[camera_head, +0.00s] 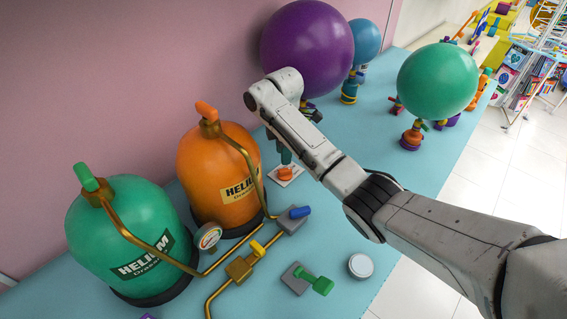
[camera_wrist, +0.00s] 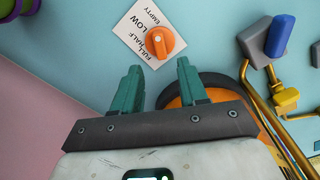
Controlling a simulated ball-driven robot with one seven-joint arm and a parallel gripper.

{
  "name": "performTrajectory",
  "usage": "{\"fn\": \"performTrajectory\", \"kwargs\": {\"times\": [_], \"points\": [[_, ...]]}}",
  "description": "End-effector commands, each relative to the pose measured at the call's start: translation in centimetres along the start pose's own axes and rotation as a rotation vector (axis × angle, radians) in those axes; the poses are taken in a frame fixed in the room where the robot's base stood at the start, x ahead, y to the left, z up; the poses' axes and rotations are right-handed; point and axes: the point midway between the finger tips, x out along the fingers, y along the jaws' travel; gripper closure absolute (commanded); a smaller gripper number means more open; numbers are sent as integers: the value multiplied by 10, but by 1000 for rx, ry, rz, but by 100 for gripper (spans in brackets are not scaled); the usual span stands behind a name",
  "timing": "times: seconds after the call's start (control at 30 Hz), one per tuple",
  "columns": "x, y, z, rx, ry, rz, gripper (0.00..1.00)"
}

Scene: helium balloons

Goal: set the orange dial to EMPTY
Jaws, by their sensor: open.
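The orange dial (camera_wrist: 161,41) sits on a white card (camera_wrist: 125,29) printed EMPTY, LOW, HALF and FULL. Its raised ridge seems to point toward the HALF and FULL side; the exact mark is unclear. In the head view the dial (camera_head: 286,173) shows on the blue table, just below my gripper (camera_head: 283,152), which is partly hidden behind my arm. In the wrist view my gripper (camera_wrist: 158,66) has two teal fingers spread apart. They are open and empty, with the dial just ahead of the gap, apart from both fingertips in the picture.
An orange helium tank (camera_head: 205,165) stands left of the dial, with a green tank (camera_head: 115,230) beyond it. A blue-handled valve (camera_head: 296,214) and brass pipes lie nearby. A purple balloon (camera_head: 306,45) and a green balloon (camera_head: 438,80) stand farther back.

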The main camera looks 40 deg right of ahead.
Motion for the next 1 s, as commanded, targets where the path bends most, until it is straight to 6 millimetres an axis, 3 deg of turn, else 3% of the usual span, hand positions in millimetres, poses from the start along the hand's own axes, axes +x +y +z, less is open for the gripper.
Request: {"fn": "performTrajectory", "kwargs": {"times": [0.1, 0.3, 1.0], "points": [[-20, 0, -1, -1, 1, 3, 57], [-39, 0, -1, 0, 0, 0, 57], [-43, 0, 0, 0, 0, -1, 57]]}}
